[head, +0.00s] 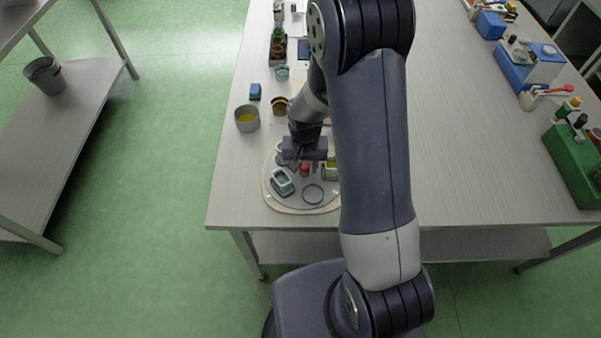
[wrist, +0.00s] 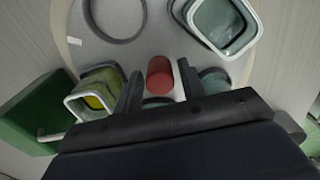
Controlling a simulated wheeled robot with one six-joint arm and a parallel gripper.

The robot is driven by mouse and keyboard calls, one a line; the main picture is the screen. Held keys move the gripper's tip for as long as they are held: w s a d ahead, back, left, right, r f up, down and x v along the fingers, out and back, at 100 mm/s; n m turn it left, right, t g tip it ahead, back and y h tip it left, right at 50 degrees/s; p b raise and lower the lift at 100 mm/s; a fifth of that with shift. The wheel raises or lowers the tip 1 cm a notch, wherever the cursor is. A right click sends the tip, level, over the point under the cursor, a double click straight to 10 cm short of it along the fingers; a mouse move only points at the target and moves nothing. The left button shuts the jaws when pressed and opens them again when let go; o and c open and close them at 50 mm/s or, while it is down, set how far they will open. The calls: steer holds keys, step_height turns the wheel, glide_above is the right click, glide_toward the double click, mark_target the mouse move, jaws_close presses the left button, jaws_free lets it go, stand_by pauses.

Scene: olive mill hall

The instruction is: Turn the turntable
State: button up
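The turntable (head: 282,203) is a round grey disc with a pale rim near the front left of the table; it also shows in the wrist view (wrist: 182,42). A short red knob (head: 305,169) stands on it; it also shows in the wrist view (wrist: 160,74). My gripper (head: 304,160) is low over the turntable. In the wrist view my gripper (wrist: 160,84) is open, with the red knob between or just beyond its fingertips and small gaps on both sides. Whether the fingers are level with the knob is unclear.
The turntable bears a square glass dish (head: 282,181), a dark ring (head: 313,194) and a glass of yellow-green liquid (wrist: 96,93). Behind it stand a grey cup of yellow liquid (head: 247,119) and a blue block (head: 255,91). A green box (wrist: 38,115) is close beside the turntable.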

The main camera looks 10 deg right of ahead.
steer(key=c, duration=0.6)
steer(key=m+b, duration=0.1)
steer(key=m, duration=0.4)
steer(key=m+b, duration=0.1)
steer(key=m, duration=0.4)
steer(key=shift+m, duration=1)
steer(key=m+b, duration=0.1)
steer(key=m, duration=0.9)
steer(key=shift+b, duration=0.35)
